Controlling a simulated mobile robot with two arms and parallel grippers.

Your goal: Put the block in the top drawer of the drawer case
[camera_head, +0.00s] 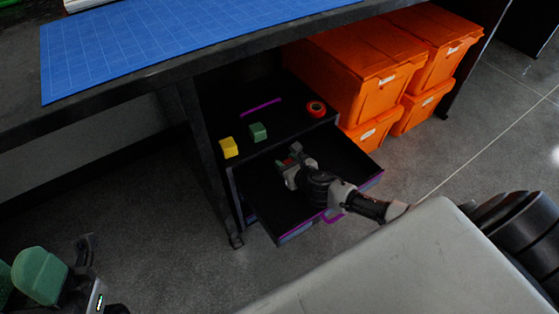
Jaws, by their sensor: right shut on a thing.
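The drawer case (232,185) stands under the table, and its top drawer (335,165) is pulled out, with a dark inside and purple trim. My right gripper (287,163) is over the inside of the drawer, near its back left. It is shut on a small block (281,162), of which only a little reddish and greenish colour shows between the fingers. I cannot tell whether the block touches the drawer floor. My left gripper (84,248) is partly in view at the lower left, and its jaws are unclear.
A yellow block (229,147), a green block (258,132) and a red-orange tape roll (316,109) rest on top of the case. Orange bins (355,75) stand to the right. The table (180,70) with a blue mat (150,45) overhangs the case. Green rounded shapes (40,275) are at lower left.

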